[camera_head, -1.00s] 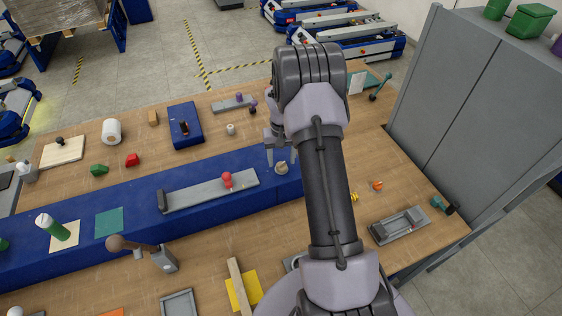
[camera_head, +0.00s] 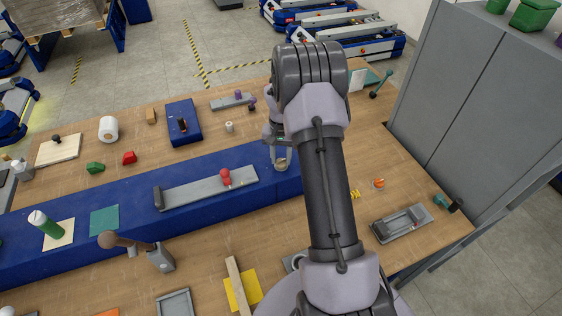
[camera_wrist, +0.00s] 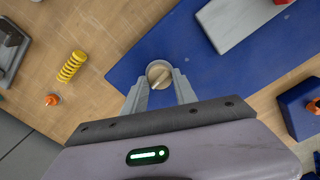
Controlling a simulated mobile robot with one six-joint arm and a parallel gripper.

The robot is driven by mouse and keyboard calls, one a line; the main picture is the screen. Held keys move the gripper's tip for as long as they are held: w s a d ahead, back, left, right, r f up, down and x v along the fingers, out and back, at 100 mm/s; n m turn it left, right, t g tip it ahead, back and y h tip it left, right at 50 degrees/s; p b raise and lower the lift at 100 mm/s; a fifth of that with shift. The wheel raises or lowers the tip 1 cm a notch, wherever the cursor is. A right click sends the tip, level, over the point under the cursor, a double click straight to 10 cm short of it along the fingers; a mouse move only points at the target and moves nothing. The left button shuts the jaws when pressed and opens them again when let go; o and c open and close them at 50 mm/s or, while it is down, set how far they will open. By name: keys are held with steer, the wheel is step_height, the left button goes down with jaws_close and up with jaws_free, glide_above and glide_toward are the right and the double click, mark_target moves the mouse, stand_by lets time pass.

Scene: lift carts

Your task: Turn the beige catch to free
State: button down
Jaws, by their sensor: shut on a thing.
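The beige catch (camera_wrist: 159,74) is a small round knob with a raised bar across it. It sits on the blue raised strip (camera_wrist: 225,78). In the head view the catch (camera_head: 281,165) shows low between my fingers. My gripper (camera_wrist: 159,80) is over the catch from above, with a grey finger on either side, shut on it. In the head view my gripper (camera_head: 281,160) is partly hidden by my arm. The fingers cover the sides of the catch, and any marking around it is too small to read.
A grey slide plate with a red knob (camera_head: 226,178) lies left of the catch on the blue strip. A yellow spring (camera_wrist: 72,66) and an orange piece (camera_wrist: 52,100) lie on the wooden table. A tall grey cabinet (camera_head: 475,90) stands at the right.

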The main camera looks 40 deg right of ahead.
mark_target(281, 160)
steer(key=shift+m, duration=0.7)
steer(key=c, duration=1)
jaws_free()
steer(key=shift+o, duration=0.2)
steer(key=shift+r, duration=0.1)
step_height(281, 160, up, 17)
steer(key=p, duration=0.2)
steer(key=shift+r, duration=0.1)
